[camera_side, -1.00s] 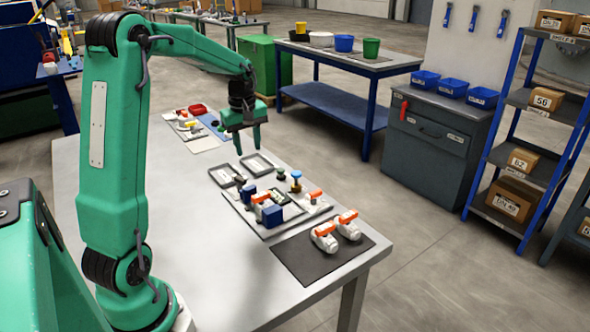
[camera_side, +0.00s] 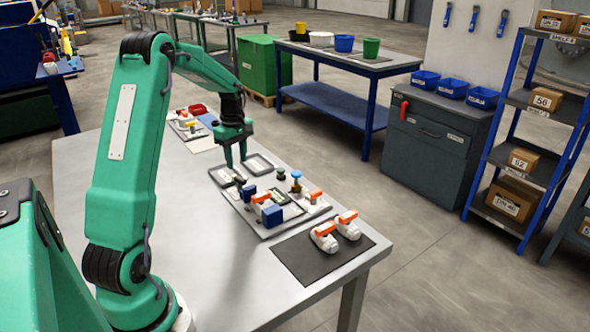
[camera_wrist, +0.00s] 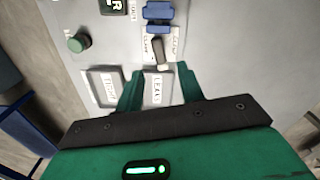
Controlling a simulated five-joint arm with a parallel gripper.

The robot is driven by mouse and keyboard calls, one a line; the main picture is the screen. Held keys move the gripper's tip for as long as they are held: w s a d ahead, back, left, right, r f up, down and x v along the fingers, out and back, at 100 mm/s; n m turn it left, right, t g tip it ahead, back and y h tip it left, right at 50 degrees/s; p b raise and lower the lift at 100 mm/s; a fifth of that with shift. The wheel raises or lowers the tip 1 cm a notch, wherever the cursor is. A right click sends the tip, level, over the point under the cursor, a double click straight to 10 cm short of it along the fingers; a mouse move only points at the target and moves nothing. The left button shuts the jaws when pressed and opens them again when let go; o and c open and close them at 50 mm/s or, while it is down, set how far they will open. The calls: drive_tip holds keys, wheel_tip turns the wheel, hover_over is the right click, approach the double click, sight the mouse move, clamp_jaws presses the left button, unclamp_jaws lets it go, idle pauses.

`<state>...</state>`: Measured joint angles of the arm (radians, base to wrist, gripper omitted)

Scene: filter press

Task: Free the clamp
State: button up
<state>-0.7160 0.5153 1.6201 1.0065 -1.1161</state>
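My gripper (camera_side: 236,163) points down over the two shallow grey trays at the far end of the press plate. In the wrist view my gripper (camera_wrist: 159,70) is open, with its two green fingers apart. A small lever with a dark end and a pale end (camera_wrist: 161,53) lies ahead of the fingertips, roughly midway between them. It adjoins a blue block (camera_wrist: 158,12), which looks like the clamp; it also shows in the side view (camera_side: 249,193). I cannot tell whether a finger touches the lever. Nothing is visibly held.
A green knob (camera_wrist: 78,43) stands left of the lever in the wrist view. In the side view, a blue-topped post (camera_side: 296,177), a larger blue block (camera_side: 272,215) and orange-handled valves (camera_side: 324,237) on a dark mat (camera_side: 305,262) stand nearby. The table's left part is clear.

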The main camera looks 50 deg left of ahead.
sight(239, 177)
drive_tip(key=shift+f, duration=2.95)
clamp_jaws()
